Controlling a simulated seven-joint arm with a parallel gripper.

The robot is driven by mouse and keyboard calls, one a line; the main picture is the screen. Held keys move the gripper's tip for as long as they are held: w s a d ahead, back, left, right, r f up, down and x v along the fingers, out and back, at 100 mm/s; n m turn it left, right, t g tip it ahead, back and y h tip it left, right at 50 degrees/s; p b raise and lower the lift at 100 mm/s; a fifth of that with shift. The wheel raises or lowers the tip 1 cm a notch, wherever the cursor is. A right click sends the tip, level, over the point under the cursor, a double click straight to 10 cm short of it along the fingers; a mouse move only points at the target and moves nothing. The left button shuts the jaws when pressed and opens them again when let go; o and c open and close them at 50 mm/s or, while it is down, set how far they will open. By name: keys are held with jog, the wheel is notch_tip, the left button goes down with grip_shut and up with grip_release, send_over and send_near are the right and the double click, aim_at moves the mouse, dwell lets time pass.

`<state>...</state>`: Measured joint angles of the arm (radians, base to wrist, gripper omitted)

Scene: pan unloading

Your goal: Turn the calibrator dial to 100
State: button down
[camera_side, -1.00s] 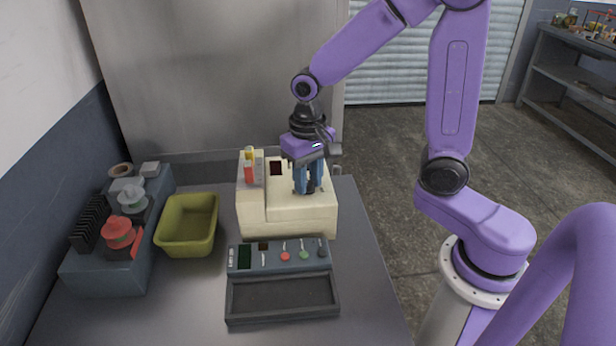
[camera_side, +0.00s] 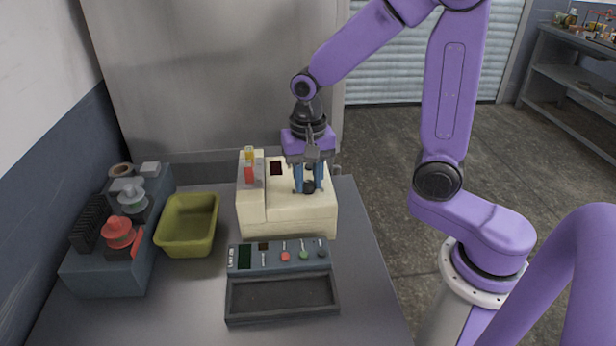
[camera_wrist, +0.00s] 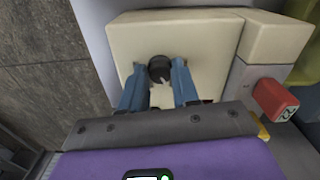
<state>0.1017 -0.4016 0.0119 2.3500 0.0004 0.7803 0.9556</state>
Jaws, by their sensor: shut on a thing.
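The calibrator is a cream box (camera_side: 287,219) on the table, with a small dark display (camera_side: 276,168) whose reading is too small to make out. Its black dial (camera_side: 309,187) is on the top face. The dial also shows in the wrist view (camera_wrist: 160,68), with a pale pointer mark towards the lower part. My gripper (camera_side: 309,190) points down over the box. Its two blue fingers (camera_wrist: 159,84) are shut on the dial, one on each side, and partly hide it in the side view.
A red block (camera_side: 249,174) and a yellow block (camera_side: 249,153) stand at the calibrator's left. A yellow-green bin (camera_side: 188,253) is further left, beside a blue-grey rack (camera_side: 103,280). A control panel with a tray (camera_side: 282,317) lies in front. The table's right side is clear.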

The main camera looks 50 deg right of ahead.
aim_at(309, 184)
jog(key=shift+w+r, duration=0.1)
jog(key=c, duration=0.8)
grip_release()
jog(key=shift+c, duration=0.2)
notch_tip(309, 184, up, 17)
jog(key=shift+r, duration=0.2)
jog(key=s+f+n, duration=0.7)
jog(key=s+n, duration=0.3)
jog(key=s+f+n, duration=0.7)
jog(key=s+n, duration=0.3)
jog(key=shift+d+f, duration=0.2)
jog(key=shift+f, duration=0.05)
